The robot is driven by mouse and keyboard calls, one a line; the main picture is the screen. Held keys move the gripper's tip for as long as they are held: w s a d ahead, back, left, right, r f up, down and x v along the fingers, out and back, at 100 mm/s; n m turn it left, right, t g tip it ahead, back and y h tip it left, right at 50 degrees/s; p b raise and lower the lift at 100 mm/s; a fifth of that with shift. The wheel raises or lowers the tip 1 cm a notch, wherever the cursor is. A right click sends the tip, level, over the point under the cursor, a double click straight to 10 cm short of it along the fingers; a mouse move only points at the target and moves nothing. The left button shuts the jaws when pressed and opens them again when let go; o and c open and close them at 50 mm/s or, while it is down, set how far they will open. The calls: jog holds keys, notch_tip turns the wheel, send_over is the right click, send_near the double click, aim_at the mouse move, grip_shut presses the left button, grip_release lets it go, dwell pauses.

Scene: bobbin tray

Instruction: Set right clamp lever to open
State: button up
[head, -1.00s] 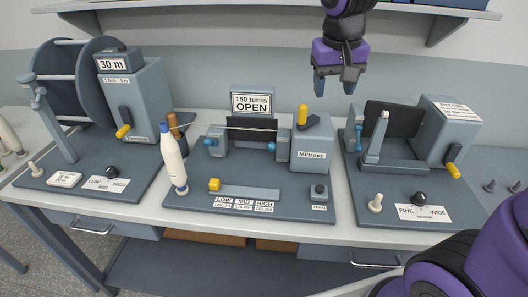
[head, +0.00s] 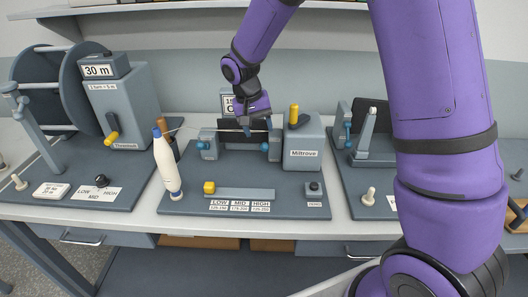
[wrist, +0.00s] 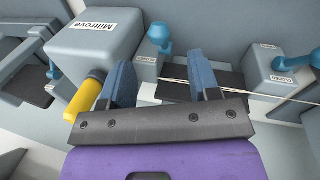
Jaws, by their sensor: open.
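The right clamp (head: 275,146) of the Miltrove winder is a grey block with a blue lever (head: 264,147) in the head view. In the wrist view the right clamp (wrist: 147,68) carries a small label, too small to read surely, and its blue lever (wrist: 160,36) stands just beyond my fingers. My gripper (head: 257,127) is open and empty, above and close to the right clamp. In the wrist view my gripper (wrist: 162,82) has its two blue fingers apart, with the clamp block beyond the gap. I cannot tell whether a finger touches it.
The left clamp (head: 210,143) also has a blue lever, and its label (wrist: 280,78) reads CLOSED. A thin thread (wrist: 240,90) runs between the clamps. A yellow handle (head: 293,115) rises beside my gripper.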

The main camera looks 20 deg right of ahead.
aim_at(265, 147)
jog(key=x, duration=0.9)
jog(key=shift+f, duration=0.15)
grip_shut()
